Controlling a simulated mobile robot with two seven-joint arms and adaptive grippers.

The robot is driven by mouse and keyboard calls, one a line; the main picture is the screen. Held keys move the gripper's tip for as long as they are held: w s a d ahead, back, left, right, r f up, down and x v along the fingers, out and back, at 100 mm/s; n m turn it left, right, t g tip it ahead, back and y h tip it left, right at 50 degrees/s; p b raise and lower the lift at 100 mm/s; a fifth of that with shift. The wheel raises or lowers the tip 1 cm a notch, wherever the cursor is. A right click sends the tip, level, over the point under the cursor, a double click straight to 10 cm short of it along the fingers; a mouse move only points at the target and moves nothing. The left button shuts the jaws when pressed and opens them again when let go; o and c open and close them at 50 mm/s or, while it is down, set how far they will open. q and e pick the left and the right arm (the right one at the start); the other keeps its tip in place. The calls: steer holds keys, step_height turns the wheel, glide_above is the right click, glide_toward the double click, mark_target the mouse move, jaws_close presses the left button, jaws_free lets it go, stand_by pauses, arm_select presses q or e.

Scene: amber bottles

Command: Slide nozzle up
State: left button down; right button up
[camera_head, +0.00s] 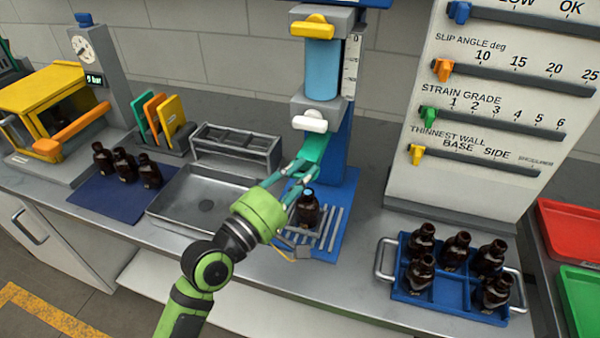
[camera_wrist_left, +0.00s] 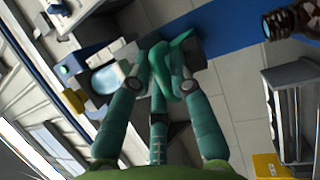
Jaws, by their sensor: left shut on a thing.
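The filling stand has a blue column (camera_head: 333,140) with a clear blue cylinder (camera_head: 322,70) at the top. A teal nozzle (camera_head: 315,148) sits low on the column, under a grey block with a white knob (camera_head: 310,121). My left gripper (camera_head: 292,176) reaches it from the front and is shut on it. In the left wrist view the nozzle (camera_wrist_left: 175,68) lies between the fingertips (camera_wrist_left: 163,85). An amber bottle (camera_head: 307,211) with a blue-ringed top stands upright on the slatted base below the nozzle. My right gripper is not in view.
A steel tray (camera_head: 165,212) and an empty grey rack (camera_head: 237,163) are to the left. Several bottles stand on a blue mat (camera_head: 90,195) and in a blue carrier (camera_head: 453,292). A slider panel (camera_head: 500,110) rises at the right.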

arm_select(q)
steer(key=shift+r, duration=0.95)
steer(key=c, duration=1.1)
jaws_free()
steer(key=shift+r, duration=0.1)
steer(key=shift+f, duration=0.2)
steer(key=v, duration=1.2)
steer(key=shift+f, duration=0.1)
